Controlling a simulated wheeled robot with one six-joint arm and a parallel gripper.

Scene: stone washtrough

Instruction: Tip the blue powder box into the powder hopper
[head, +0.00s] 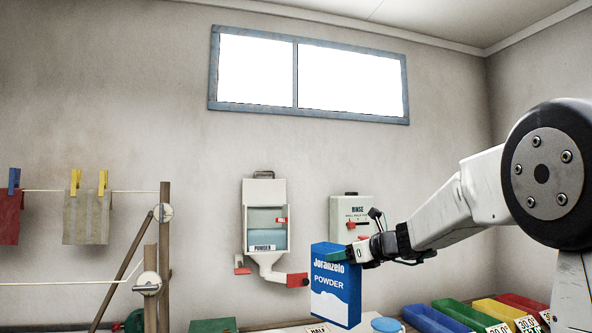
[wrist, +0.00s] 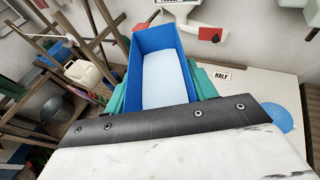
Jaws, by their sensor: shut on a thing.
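The blue powder box (head: 336,287), lettered "Joranzelo POWDER", is held roughly upright in front of the wall. My gripper (head: 352,254) is shut on it near its top, from the right. In the wrist view the box (wrist: 144,42) is open-topped, with pale powder (wrist: 166,82) inside, and the teal fingers of my gripper (wrist: 163,92) flank it. The powder hopper (head: 265,192) is a white wall unit marked "POWDER", with a window, a black handle on top and a red-tipped spout. The box is below and right of the hopper's body; the gap in depth is unclear.
A white "RINSE" unit (head: 351,206) hangs right of the hopper, partly behind my arm. Blue, green, yellow and red bins (head: 432,319) stand at lower right. Wooden posts (head: 164,235) and a clothesline stand left. A "HALF" card (wrist: 217,76) lies on the pale counter (wrist: 255,105).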

